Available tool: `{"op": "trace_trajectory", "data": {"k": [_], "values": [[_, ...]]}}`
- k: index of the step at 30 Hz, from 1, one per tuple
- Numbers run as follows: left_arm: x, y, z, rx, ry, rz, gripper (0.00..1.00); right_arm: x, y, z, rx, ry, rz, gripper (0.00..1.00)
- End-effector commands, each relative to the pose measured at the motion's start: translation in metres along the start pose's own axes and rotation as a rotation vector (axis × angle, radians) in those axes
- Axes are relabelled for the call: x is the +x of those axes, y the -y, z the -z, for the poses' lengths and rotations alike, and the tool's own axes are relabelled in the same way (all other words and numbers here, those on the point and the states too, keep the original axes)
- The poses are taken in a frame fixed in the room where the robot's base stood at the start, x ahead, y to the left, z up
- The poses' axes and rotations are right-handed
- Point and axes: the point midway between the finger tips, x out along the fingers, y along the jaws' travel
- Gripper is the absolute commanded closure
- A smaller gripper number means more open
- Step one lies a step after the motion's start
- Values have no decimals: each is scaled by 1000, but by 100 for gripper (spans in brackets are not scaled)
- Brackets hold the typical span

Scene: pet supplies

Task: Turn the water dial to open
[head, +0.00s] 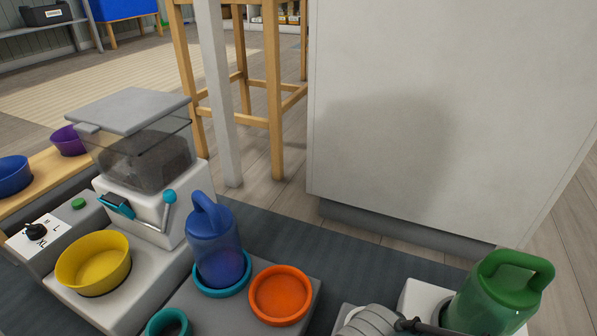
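A black dial knob (36,231) sits on a white plate with dark marks, at the far left on a grey unit. The marks are too small to read, and I cannot tell which setting the knob points to. A green button (78,203) is beside it. I cannot make out any label saying this is the water dial. A grey rounded part with a black bar (408,325) shows at the bottom edge, mostly cut off; I cannot tell what it is. Neither of my grippers can be made out in the head view.
A feeder with a clear hopper (145,150) stands behind a yellow bowl (94,262). A blue jug (215,245) stands in a teal ring near an orange bowl (280,295). A green jug (500,290) is at the lower right. A white cabinet (430,110) stands behind.

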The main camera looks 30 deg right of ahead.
Motion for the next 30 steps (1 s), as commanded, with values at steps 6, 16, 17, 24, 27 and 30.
{"op": "trace_trajectory", "data": {"k": [6, 16, 17, 24, 27, 30], "values": [[0, 0, 0, 0, 0, 0, 50, 1, -1, 1, 12, -1, 0, 100], [0, 2, -1, 7, 1, 5, 50, 1, -1, 0, 12, -1, 0, 39], [0, 2, -1, 8, 1, 6, 50, 1, -1, 0, 11, -1, 0, 36], [0, 3, -1, 10, 2, 8, 50, 0, 0, 0, 10, 0, 0, 20], [0, 2, -1, 10, 2, 7, 50, 0, 0, 0, 9, 0, 0, 20], [-2, 2, 0, 9, 2, 7, 50, -2, 0, 0, 9, 0, 0, 20]]}}
